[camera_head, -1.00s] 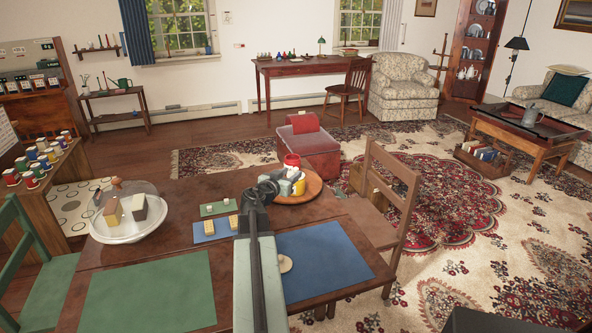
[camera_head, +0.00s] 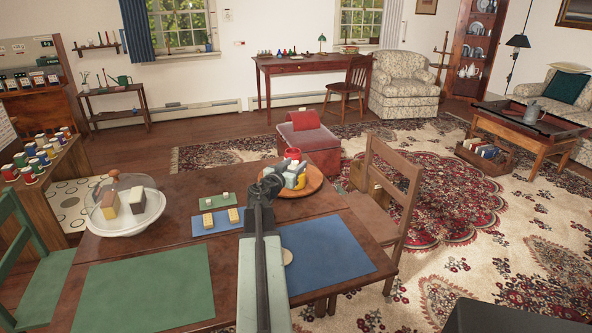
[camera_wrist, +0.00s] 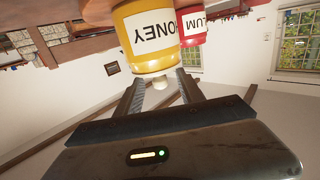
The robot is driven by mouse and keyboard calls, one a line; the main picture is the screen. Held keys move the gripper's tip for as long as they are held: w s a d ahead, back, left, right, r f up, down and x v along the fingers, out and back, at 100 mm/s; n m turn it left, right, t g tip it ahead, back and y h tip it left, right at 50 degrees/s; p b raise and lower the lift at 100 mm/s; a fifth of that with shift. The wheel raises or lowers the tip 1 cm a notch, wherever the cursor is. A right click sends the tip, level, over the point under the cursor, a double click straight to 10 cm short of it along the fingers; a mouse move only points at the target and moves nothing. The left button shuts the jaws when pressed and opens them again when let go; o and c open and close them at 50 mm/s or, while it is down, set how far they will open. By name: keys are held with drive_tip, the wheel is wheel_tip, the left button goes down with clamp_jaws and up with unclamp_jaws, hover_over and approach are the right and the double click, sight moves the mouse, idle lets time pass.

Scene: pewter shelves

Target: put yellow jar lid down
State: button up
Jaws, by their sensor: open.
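In the wrist view, which is upside down, a jar with a HONEY label (camera_wrist: 149,30) wears the yellow lid (camera_wrist: 155,63). A pale knob (camera_wrist: 160,82) shows at the lid's top, between the two fingers. My gripper (camera_wrist: 160,87) is open around or just above the knob; contact cannot be told. In the head view, my gripper (camera_head: 289,177) is over the round wooden tray (camera_head: 308,188) and hides much of the jars. A little yellow of the honey jar (camera_head: 300,183) shows beside it.
A glass-domed dish (camera_head: 125,213), a blue mat (camera_head: 330,262) and a green mat (camera_head: 145,285) are on the table. A wooden chair (camera_head: 385,200) stands at the right.

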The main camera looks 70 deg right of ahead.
drive_tip(key=shift+s+d, duration=0.1)
drive_tip(key=shift+d, duration=0.65)
clamp_jaws()
wheel_tip(320, 180, up, 10)
drive_tip(key=p, duration=1)
drive_tip(key=shift+r, duration=0.15)
